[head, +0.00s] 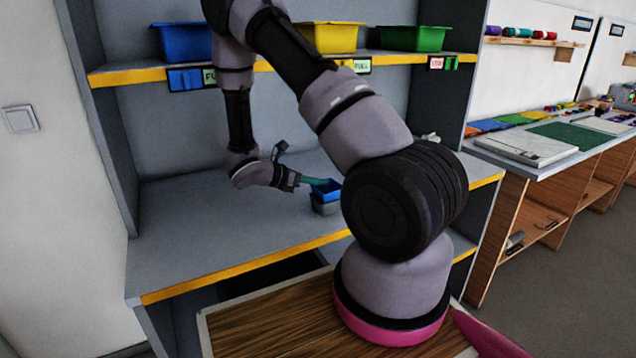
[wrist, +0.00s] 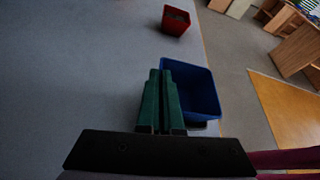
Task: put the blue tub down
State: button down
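I cannot tell whether the two touch. My gripper (head: 312,181) reaches it from the left. In the wrist view, the green fingers (wrist: 161,85) are close together at the left wall of the blue tub (wrist: 205,85) and appear shut on its rim. The lower parts of the fingers and the tub's near corner overlap, so the grip itself is partly hidden.
A red tub (wrist: 176,20) stands on the shelf, apart from the blue one. The shelf's yellow front edge (head: 240,269) is close. The upper shelf holds another blue tub (head: 184,43), a yellow tub (head: 330,38) and a green tub (head: 413,39). The middle shelf's left side is clear.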

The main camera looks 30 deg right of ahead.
jog(key=c, duration=1.1)
grip_release()
jog(key=v, duration=1.2)
